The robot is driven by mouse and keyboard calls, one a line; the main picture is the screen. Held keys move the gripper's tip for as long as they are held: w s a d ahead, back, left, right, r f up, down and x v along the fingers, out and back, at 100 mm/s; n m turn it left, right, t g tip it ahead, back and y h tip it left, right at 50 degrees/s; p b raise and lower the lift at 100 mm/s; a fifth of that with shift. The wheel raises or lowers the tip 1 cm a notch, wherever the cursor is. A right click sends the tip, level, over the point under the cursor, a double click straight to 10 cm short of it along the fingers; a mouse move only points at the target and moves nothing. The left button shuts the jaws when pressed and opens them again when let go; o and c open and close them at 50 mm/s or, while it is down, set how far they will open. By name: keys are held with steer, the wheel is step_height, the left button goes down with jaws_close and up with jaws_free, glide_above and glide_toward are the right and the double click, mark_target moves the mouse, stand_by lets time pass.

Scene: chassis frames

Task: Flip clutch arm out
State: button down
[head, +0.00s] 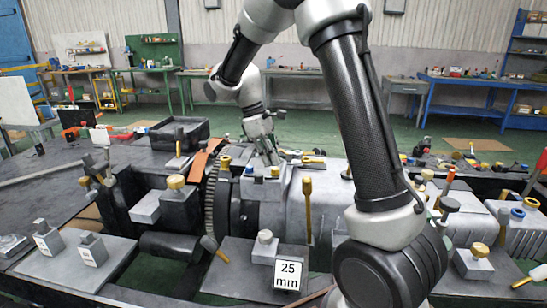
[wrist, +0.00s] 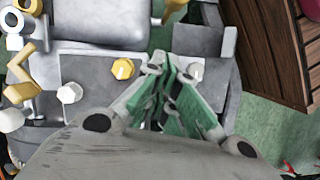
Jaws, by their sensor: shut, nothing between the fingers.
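No part is labelled as the clutch arm, and I cannot tell which lever it is. An upright brass-coloured lever (head: 307,208) stands right of my gripper in the head view. A short tilted lever (head: 213,247) with a tan end sits low beside the toothed ring (head: 211,200). My gripper (head: 268,157) points down over the grey housing (head: 262,188) behind the ring. In the wrist view my gripper (wrist: 176,72) has its green-padded fingers closed together, with nothing seen between them. A yellow knob (wrist: 123,69) lies just left of the fingertips, apart from them.
A white "25 mm" block (head: 288,274) stands in front. Grey blocks with yellow knobs (head: 176,183) crowd the chassis. A black tray (head: 179,133) is behind left. A slatted brown box (wrist: 277,45) is at the right of the wrist view, with green floor beside it.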

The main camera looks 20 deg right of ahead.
steer(key=x, duration=0.6)
steer(key=shift+s, duration=0.1)
steer(key=shift+s+d+f, duration=0.15)
steer(key=shift+s+d, duration=1.3)
steer(key=shift+d, duration=0.1)
